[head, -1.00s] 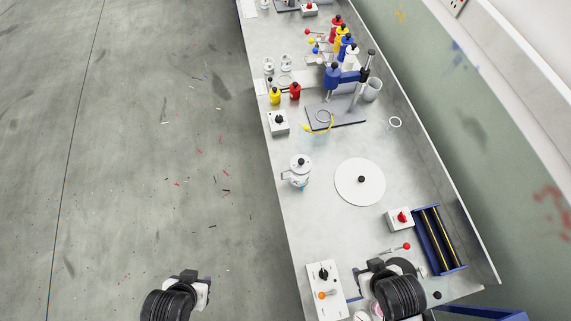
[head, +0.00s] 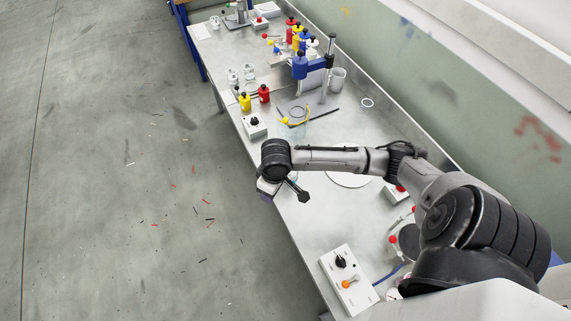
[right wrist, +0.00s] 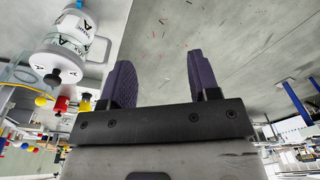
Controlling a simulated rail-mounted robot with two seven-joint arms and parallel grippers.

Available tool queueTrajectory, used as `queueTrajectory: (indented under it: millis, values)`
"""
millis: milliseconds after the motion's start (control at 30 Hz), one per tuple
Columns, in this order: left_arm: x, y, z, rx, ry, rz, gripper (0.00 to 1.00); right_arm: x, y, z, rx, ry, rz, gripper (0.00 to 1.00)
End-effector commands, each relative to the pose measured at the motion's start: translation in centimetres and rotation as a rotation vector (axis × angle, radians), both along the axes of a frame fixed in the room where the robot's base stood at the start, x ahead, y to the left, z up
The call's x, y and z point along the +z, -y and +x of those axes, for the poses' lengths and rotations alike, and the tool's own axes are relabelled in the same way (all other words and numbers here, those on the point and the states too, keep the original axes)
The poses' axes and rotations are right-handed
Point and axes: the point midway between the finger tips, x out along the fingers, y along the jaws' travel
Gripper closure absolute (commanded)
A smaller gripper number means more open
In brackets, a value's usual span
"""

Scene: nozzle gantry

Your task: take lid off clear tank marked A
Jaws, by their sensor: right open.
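The clear tank marked A (right wrist: 72,20) shows at the upper left of the right wrist view, which is upside down. Its white lid (right wrist: 60,61) is on it, with a dark knob (right wrist: 53,77) on top. In the head view my right arm hides most of the tank. My right gripper (head: 284,196) is over the bench's left edge, near the tank. In the right wrist view its two fingers (right wrist: 160,78) are apart, with nothing between them, and the tank is beside them to the left. My left gripper is out of view.
A white control box (head: 254,126) and yellow and red bottles (head: 254,97) stand farther along the bench. A white disc (head: 348,181) lies partly hidden beneath my arm. A box with an orange knob (head: 348,280) is at the near edge. The floor at left is open.

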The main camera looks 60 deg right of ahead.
Motion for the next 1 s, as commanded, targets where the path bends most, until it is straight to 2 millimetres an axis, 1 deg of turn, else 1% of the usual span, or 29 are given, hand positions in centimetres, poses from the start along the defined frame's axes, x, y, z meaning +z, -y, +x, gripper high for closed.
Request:
queueTrajectory:
  millis: [33,100,200,300,400,500,567,667,900,1000]
  values:
    - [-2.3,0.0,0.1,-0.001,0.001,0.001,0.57,-0.3,3.2,1.7,-0.069,-0.016,-0.031,0.44]
    - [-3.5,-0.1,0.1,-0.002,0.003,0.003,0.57,0.8,6.5,3.1,-0.171,-0.045,-0.045,0.44]
    - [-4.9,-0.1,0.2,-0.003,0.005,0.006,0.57,2.8,10.7,4.3,-0.314,-0.072,-0.053,0.44]
    - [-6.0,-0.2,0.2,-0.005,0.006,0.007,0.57,4.7,14.0,4.8,-0.434,-0.089,-0.049,0.44]
    - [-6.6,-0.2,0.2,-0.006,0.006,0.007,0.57,6.2,16.1,5.0,-0.521,-0.096,-0.039,0.44]
    - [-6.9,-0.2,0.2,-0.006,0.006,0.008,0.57,7.0,17.4,4.9,-0.575,-0.102,-0.030,0.44]
    - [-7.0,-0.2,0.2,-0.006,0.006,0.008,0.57,6.8,17.8,4.9,-0.593,-0.104,-0.027,0.44]
    - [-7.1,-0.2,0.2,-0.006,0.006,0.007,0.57,5.5,18.0,4.8,-0.606,-0.108,-0.025,0.44]
    - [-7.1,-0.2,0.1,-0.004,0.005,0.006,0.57,1.5,18.0,4.9,-0.604,-0.106,-0.023,0.44]
    - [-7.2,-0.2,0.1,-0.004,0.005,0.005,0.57,0.4,18.0,4.9,-0.603,-0.104,-0.024,0.44]
